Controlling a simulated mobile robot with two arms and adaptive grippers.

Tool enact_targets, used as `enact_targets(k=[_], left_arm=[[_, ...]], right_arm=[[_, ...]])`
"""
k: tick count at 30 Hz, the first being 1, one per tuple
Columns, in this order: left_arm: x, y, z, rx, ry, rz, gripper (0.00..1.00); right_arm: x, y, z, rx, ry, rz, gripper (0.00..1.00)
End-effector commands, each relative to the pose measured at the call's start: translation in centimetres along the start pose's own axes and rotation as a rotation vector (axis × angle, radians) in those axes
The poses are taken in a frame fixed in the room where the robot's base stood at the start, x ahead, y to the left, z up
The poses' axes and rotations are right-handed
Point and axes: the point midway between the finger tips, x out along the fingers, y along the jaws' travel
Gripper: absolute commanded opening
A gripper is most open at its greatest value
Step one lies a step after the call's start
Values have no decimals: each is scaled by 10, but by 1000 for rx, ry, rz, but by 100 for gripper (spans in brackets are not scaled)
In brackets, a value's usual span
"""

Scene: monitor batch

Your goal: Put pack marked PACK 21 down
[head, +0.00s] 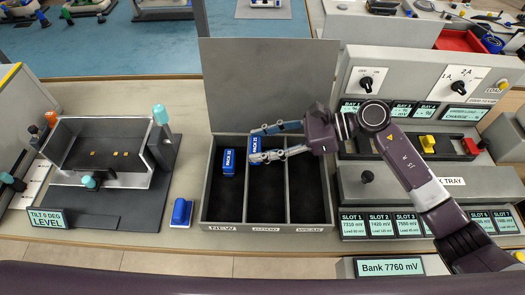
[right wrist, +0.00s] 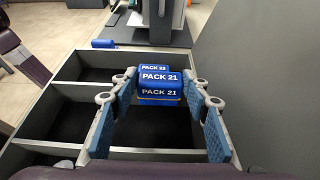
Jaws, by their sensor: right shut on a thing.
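My right gripper (head: 264,143) is shut on the blue pack marked PACK 21 (head: 254,151), with one finger on each side. The pack is at the far end of the middle, GOOD compartment of the grey box (head: 205,190); I cannot tell whether it touches the floor. In the right wrist view PACK 21 (right wrist: 160,86) sits between the fingers of the right gripper (right wrist: 160,92). Another blue pack, PACK 22 (head: 228,163), stands in the left, NEW compartment. It shows just behind PACK 21 in the right wrist view (right wrist: 153,68). My left gripper is out of view.
The right, WEAK compartment (head: 307,190) is empty. The box's open lid (head: 268,80) stands behind it. A blue object (head: 181,212) lies on the bench left of the box. A clear-walled tilt fixture (head: 105,150) stands further left; a slot console (head: 415,185) is to the right.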

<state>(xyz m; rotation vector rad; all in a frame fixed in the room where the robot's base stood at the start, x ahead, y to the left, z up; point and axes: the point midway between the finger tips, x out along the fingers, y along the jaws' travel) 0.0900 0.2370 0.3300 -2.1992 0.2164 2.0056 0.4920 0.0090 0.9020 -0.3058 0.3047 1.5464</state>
Motion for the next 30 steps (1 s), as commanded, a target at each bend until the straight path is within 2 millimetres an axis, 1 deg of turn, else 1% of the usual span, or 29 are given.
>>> enact_targets(k=[6,9,17,22,23,24,30], left_arm=[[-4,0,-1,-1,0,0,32],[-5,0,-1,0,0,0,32],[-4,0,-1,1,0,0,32],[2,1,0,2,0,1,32],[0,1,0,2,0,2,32],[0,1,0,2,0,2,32],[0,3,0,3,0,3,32]], right_arm=[[12,1,-29,6,-2,1,16],[15,0,-37,2,-1,0,16],[16,0,-38,1,0,0,16],[18,0,-42,0,0,1,16],[17,1,-41,1,1,1,46],[17,1,-41,1,1,1,50],[17,1,-41,1,1,1,50]])
